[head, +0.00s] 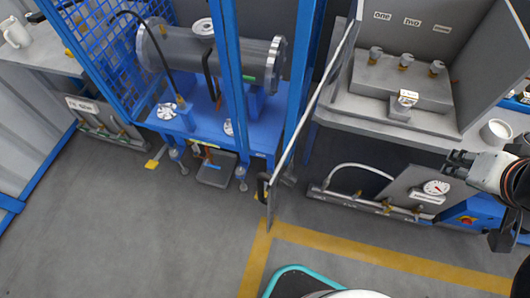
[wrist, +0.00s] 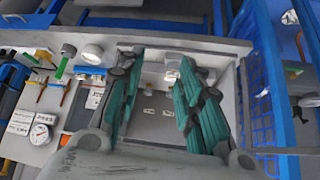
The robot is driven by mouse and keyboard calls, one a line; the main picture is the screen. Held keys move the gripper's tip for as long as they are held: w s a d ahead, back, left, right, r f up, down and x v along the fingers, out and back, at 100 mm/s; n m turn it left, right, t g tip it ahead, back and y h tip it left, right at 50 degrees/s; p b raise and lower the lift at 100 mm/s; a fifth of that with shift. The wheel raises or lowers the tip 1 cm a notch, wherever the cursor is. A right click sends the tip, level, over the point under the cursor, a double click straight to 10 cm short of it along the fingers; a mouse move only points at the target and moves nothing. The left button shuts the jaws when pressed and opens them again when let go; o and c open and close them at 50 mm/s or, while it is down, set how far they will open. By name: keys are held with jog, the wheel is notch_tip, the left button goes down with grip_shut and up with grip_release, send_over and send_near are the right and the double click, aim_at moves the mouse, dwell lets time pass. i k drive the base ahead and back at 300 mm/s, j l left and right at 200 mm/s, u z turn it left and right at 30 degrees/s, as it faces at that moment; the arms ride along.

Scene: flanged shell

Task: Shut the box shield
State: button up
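I take the box shield to be the thin pale panel (head: 312,108), seen nearly edge-on in the head view. It stands swung out between the blue frame and the right bench, with a black handle (head: 262,188) near its lower end. My gripper (head: 456,164) is at the right edge of the head view, well to the right of the panel and apart from it. In the wrist view my gripper (wrist: 157,88) has two teal fingers spread apart with nothing between them. I cannot make out the panel in the wrist view.
The blue frame (head: 232,90) holds a grey flanged shell (head: 185,50), with blue mesh (head: 95,45) at its left. A grey open box (head: 435,50) with labels and several knobs stands on the right bench. The floor (head: 150,240) in front is largely clear.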

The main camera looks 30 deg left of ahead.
aim_at(279, 191)
jog(key=k+j, duration=0.65)
jog(key=j, duration=0.15)
jog(key=k+j+z, duration=0.1)
jog(key=k+j, duration=0.55)
jog(key=j, duration=0.2)
